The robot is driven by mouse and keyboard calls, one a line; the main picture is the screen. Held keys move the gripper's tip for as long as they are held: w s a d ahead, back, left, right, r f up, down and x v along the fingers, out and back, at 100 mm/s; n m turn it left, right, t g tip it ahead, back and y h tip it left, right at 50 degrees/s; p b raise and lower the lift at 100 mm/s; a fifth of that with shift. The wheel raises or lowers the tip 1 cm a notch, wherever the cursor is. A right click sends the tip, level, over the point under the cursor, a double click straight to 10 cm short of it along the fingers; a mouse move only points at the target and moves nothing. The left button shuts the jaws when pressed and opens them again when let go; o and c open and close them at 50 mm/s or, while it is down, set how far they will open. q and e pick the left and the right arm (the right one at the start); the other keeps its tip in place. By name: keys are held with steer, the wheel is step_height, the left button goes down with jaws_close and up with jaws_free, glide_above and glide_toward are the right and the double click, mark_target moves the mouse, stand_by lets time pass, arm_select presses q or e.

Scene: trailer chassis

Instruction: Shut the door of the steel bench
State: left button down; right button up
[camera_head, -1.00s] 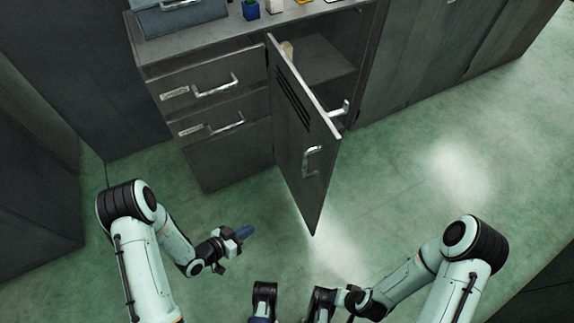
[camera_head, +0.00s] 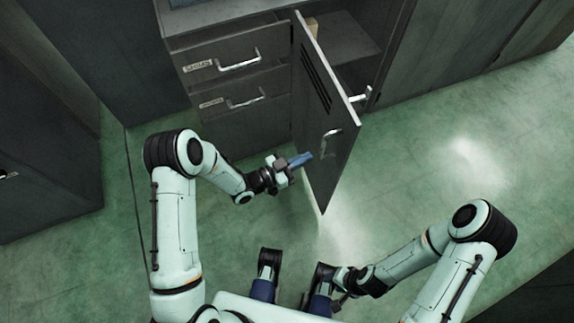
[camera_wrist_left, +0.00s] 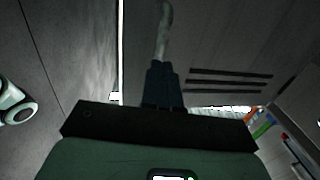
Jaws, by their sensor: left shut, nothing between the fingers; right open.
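The steel bench (camera_head: 240,95) stands at the back, with its grey door (camera_head: 325,110) swung wide open toward me. The door's outer face, with slots and a metal handle (camera_head: 328,142), faces left. My left gripper (camera_head: 303,159) is shut and empty, on the outer-face side, its blue fingertips overlapping the door just left of and below the handle. I cannot tell whether they touch. The left wrist view shows the dark fingers (camera_wrist_left: 163,88) before the handle (camera_wrist_left: 164,30), with the slots (camera_wrist_left: 230,80) to the right. My right gripper (camera_head: 338,303) is open, low and away from the door, partly hidden.
The open compartment shows a shelf (camera_head: 340,50) and a small tan item (camera_head: 311,27). Drawers with handles (camera_head: 238,62) lie left of the door. Another handle (camera_head: 362,97) shows beyond the door's edge. Green floor (camera_head: 420,165) is clear right of the door.

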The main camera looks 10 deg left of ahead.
arm_select(q)
steer(key=shift+x, duration=1.5)
